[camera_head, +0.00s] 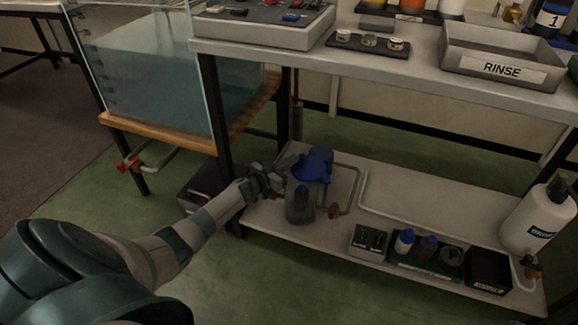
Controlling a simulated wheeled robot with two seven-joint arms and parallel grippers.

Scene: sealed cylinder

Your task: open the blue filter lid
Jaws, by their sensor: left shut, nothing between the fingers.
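The blue filter lid (316,163) sits on the filter on the lower shelf, just beyond a clear grey vessel (300,208) with a small blue top. My left arm reaches in from the lower left. My left gripper (287,168) is shut and empty, at the left side of the blue lid. I cannot tell whether it touches the lid. The filter body below the lid is mostly hidden by the vessel and the dark shade. My right gripper is not in view.
Grey pipes (349,188) run beside the filter on the lower shelf (400,208). Small trays and a white bottle (540,216) stand to the right. A water tank (150,85) stands left.

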